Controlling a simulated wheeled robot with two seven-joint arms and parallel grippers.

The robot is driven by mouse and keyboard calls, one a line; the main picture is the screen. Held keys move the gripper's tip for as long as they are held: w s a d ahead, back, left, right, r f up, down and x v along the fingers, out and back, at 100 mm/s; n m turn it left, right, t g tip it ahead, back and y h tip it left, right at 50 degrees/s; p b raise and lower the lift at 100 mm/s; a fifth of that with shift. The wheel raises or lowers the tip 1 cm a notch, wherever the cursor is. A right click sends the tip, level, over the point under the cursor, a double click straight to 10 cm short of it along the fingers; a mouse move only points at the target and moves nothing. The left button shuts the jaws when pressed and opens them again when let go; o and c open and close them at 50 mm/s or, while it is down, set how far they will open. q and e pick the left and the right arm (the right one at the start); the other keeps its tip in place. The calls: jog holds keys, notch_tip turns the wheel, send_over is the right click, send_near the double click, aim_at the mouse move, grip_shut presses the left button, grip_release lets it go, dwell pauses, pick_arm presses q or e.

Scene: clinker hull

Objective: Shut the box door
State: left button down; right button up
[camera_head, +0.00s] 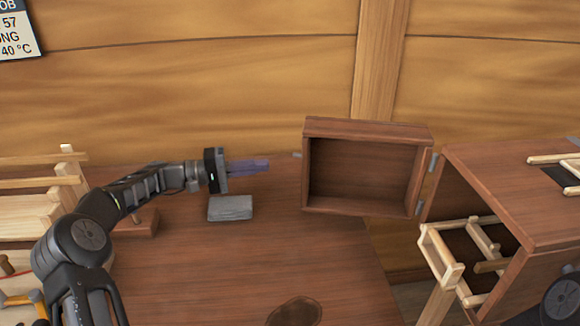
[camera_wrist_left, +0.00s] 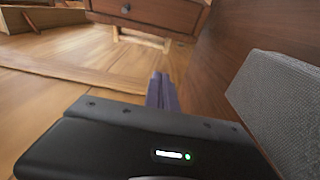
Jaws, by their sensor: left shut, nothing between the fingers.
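The box (camera_head: 500,185) is brown wood and stands at the right of the head view. Its door (camera_head: 370,133), a shallow framed panel, hangs wide open to the left on metal hinges at the box's front edge. A small latch piece shows at the door's left edge. My left gripper (camera_head: 268,164) is shut and empty, its purple fingers pointing right, a little left of the door and apart from it. The fingers also show in the left wrist view (camera_wrist_left: 162,92), with a brown wooden piece, probably the door (camera_wrist_left: 150,12), beyond them. My right gripper is not in view.
A grey block (camera_head: 230,207) lies on the brown table (camera_head: 220,270) below my left gripper. A pale wooden rack (camera_head: 450,260) sits in the box opening. More pale racks (camera_head: 40,200) stand at the left. A dark round stain marks the table's front. Planked wall behind.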

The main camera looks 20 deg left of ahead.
pick_arm(q)
jog(key=d+p, duration=0.2)
jog(key=d, duration=0.7)
jog(key=shift+w+d+p, duration=0.25)
jog(key=shift+p, duration=0.1)
dwell(0.5)
